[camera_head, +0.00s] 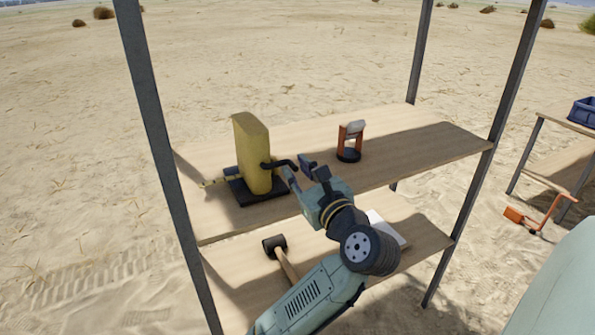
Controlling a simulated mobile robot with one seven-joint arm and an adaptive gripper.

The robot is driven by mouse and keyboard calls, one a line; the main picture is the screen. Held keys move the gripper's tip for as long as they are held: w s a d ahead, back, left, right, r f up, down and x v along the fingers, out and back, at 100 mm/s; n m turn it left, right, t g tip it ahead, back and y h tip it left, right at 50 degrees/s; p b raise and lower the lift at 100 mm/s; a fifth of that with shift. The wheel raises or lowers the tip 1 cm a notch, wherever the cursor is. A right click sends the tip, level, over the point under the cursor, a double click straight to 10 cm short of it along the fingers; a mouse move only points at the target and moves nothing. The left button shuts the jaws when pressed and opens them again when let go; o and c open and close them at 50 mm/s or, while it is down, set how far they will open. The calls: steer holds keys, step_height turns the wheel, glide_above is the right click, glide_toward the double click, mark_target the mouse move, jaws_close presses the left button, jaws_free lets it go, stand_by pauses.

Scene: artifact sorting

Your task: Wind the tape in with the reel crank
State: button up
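The tape reel (253,150) has a tall yellow case and stands upright on a black base (249,197), on the upper shelf at the left. Its black crank (279,163) sticks out to the right from the case. A thin yellowish strip, seemingly the tape (214,182), lies to the left of the case. My gripper (297,169) is right beside the crank, its fingers pointing toward the reel. The two fingers stand apart, and the crank's outer end shows near the gap between them. Whether a finger touches the crank is too small to tell.
The wooden upper shelf (408,135) also holds an orange and black stand (350,143). On the lower shelf are a mallet (275,245) and a white item partly behind my arm. Dark metal posts (158,150) frame the shelves. A blue crate (584,111) stands on a table at the right.

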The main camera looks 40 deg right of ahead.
steer(key=shift+o, duration=0.3)
steer(key=v, duration=1.2)
stand_by(0.3)
